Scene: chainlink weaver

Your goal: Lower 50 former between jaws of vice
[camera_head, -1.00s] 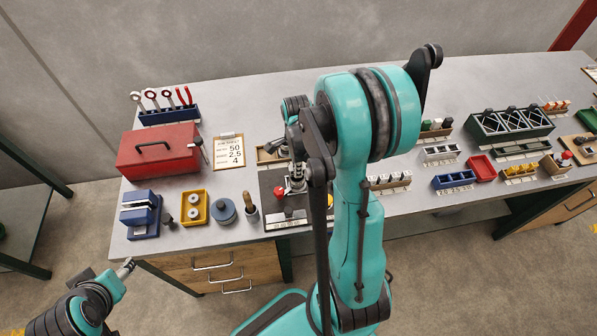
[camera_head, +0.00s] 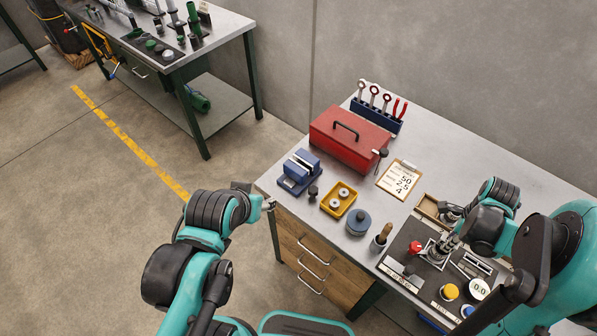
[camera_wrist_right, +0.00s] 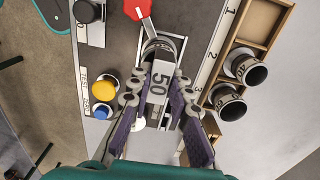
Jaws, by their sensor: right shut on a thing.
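The 50 former (camera_wrist_right: 158,82) shows in the right wrist view as a pale piece marked 50. My right gripper (camera_wrist_right: 157,95) is shut on it, over a metal fixture with rails on the dark board. In the head view this gripper (camera_head: 440,250) hides the former almost fully; whether it touches the fixture, I cannot tell. A blue vice (camera_head: 299,170) with pale jaws stands at the table's left end, well away from the right gripper. My left gripper (camera_head: 268,204) is by the table's left corner; its fingers are too small to read.
A red knob (camera_head: 415,247) and yellow button (camera_head: 449,292) are on the board. A wooden rack (camera_wrist_right: 258,30) holds other formers.

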